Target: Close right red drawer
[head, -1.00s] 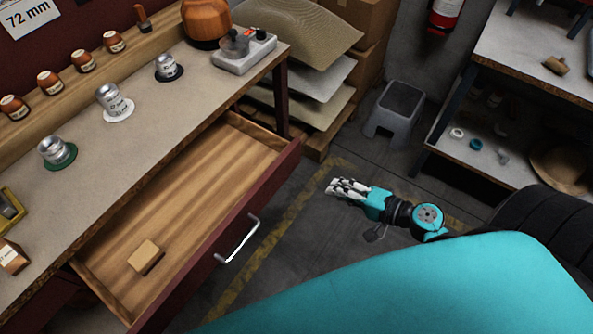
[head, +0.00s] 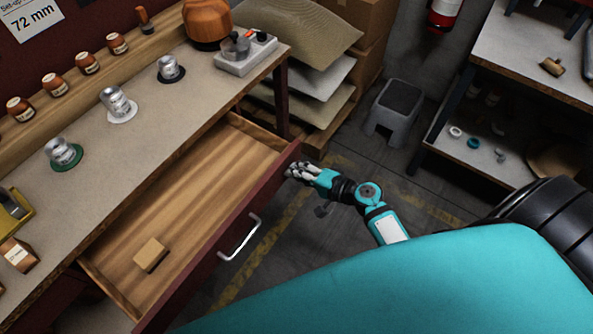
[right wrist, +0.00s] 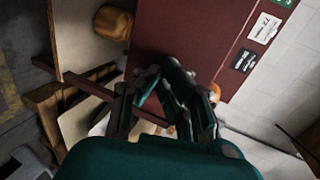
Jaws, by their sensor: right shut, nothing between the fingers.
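The red drawer (head: 208,262) is pulled out from under the workbench, and its wooden inside shows. It has a silver bar handle (head: 240,238) on its dark red front. A small wooden block (head: 150,255) lies inside it. My right gripper (head: 290,170) is shut and empty, close to the far right end of the drawer front; I cannot tell whether it touches. In the right wrist view the gripper fingers (right wrist: 168,100) show in front of a dark red surface. My left gripper is not in view.
The bench top (head: 150,145) holds metal cans, brown jars and a small hot plate (head: 246,54). A grey step stool (head: 394,110) and stacked sheets (head: 318,75) stand beyond the bench. A shelf (head: 480,160) is at the right. Floor between is clear.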

